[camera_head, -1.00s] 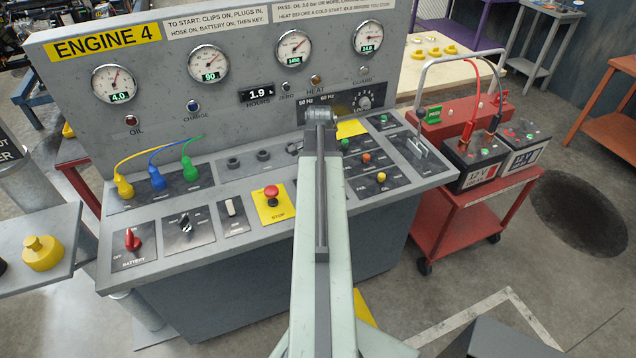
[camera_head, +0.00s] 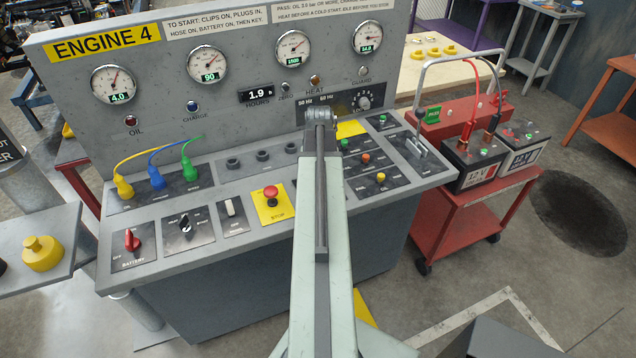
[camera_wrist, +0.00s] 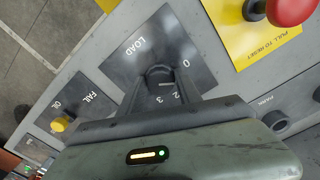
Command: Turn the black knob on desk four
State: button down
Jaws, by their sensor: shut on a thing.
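The black knob (camera_wrist: 158,73) sits on a dark plate marked LOAD (camera_wrist: 150,47), with the numbers 0, 2 and 3 legible around it in the wrist view. My gripper (camera_wrist: 160,82) is shut on this knob, with one finger on each side. The gripper body covers the near part of the plate. In the head view my arm hides both the knob and my gripper on the front panel of the ENGINE 4 desk (camera_head: 240,64).
A red stop button (camera_head: 271,191) on a yellow plate lies left of my arm. A red battery knob (camera_head: 131,240) and a black key-type switch (camera_head: 185,223) are farther left. A red cart (camera_head: 478,205) with batteries stands at the right.

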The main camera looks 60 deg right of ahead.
jog(key=n, duration=0.5)
jog(key=shift+w+d, duration=0.1)
jog(key=shift+w, duration=0.05)
dwell(0.4)
jog(key=c, duration=0.8)
grip_release()
jog(key=shift+w+f, duration=0.1)
jog(key=shift+c, duration=0.2)
notch_tip(320, 180, up, 8)
jog(key=p, duration=0.8)
jog(key=shift+f, duration=0.1)
